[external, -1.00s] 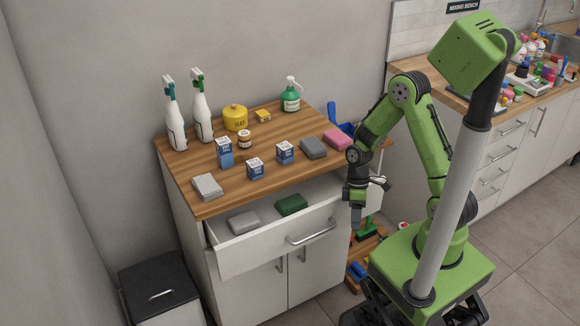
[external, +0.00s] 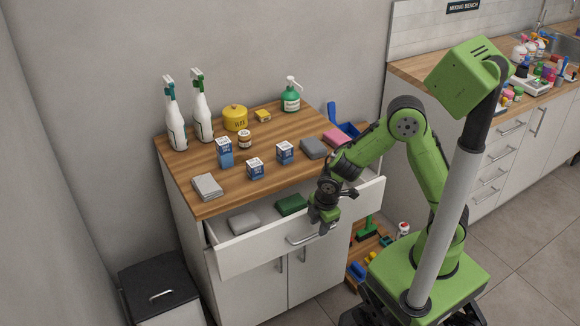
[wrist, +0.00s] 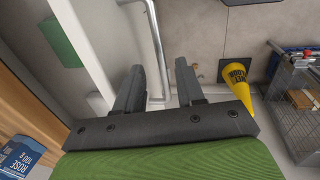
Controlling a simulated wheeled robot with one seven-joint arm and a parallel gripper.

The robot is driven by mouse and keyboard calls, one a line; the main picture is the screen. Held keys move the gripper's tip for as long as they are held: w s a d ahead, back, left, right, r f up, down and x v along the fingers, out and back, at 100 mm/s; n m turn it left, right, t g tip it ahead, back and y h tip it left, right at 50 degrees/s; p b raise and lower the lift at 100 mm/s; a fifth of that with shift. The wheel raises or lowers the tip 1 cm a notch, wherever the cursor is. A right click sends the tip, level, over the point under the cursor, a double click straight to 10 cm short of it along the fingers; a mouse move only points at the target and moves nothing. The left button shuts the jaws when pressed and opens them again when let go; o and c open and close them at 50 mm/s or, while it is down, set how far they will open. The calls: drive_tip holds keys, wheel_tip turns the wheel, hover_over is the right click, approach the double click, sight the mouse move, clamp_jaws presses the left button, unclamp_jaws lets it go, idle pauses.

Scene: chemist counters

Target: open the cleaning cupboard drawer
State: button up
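The cleaning cupboard drawer (external: 262,243) is white and stands partly open. A grey sponge (external: 243,223) and a green pad (external: 291,204) lie inside it. Its metal bar handle (external: 300,241) is on the front panel. My gripper (external: 324,228) is at the right end of the handle in the external view. In the wrist view, my gripper (wrist: 160,85) has its two fingers apart, and the handle (wrist: 156,45) runs in the gap between them. I cannot tell whether the fingers touch the bar.
The wooden cupboard top (external: 185,163) carries bottles, boxes and sponges above the drawer. A dark-lidded bin (external: 160,283) stands at the left. Items lie on a low wooden shelf (external: 377,243) at the right. A yellow cone (wrist: 238,80) is on the floor.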

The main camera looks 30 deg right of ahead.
sight(317, 233)
drive_tip(key=f, duration=0.3)
drive_tip(key=shift+w+b, duration=0.3)
drive_tip(key=shift+c, duration=0.5)
clamp_jaws()
drive_tip(key=shift+s, duration=0.1)
